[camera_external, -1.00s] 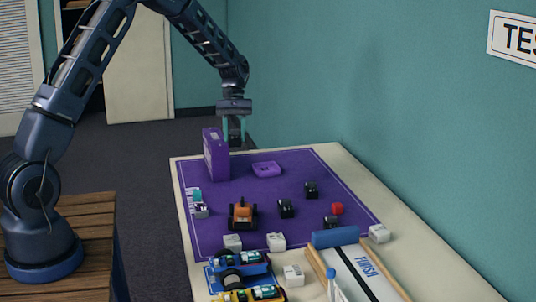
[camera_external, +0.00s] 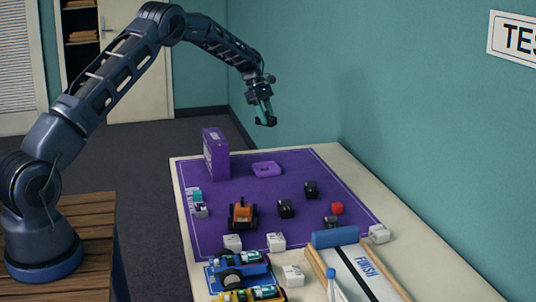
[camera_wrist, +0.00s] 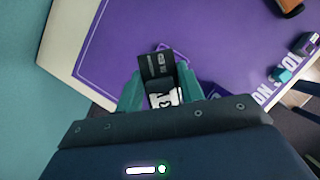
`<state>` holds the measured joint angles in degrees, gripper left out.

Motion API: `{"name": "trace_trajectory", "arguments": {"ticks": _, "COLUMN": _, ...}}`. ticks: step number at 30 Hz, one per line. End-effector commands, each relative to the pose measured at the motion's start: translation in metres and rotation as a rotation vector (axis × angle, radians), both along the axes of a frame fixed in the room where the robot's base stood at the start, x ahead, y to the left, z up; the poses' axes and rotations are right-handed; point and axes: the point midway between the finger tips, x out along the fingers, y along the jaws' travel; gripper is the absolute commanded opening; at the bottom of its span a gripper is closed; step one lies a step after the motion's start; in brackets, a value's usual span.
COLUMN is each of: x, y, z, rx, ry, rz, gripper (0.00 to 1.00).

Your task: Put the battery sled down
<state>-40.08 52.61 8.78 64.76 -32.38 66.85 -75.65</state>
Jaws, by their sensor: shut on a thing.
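My gripper (camera_external: 264,112) is in the air above the far end of the table, tilted. Its teal fingers are shut on a small black piece with white markings, which I take to be the battery sled (camera_wrist: 155,66). In the wrist view the piece sits between the fingertips of my gripper (camera_wrist: 160,92), with its lower part partly hidden. In the external view it is a small dark shape at the fingertips, clear of the table and mat.
Below is a purple mat (camera_external: 235,185) on a pale table (camera_external: 440,270). An upright purple box (camera_external: 215,154) and a flat purple piece (camera_external: 267,169) stand at its far end. The mat's far right is clear.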

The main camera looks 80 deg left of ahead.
Motion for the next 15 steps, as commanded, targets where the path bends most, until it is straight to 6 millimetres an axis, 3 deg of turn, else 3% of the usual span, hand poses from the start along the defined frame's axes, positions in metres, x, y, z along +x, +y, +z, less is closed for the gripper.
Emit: {"name": "trace_trajectory", "arguments": {"ticks": 15, "x": -0.001, "y": -0.001, "z": -0.112, "rx": -0.001, "ry": 0.002, "rz": -0.003, "gripper": 0.13}}
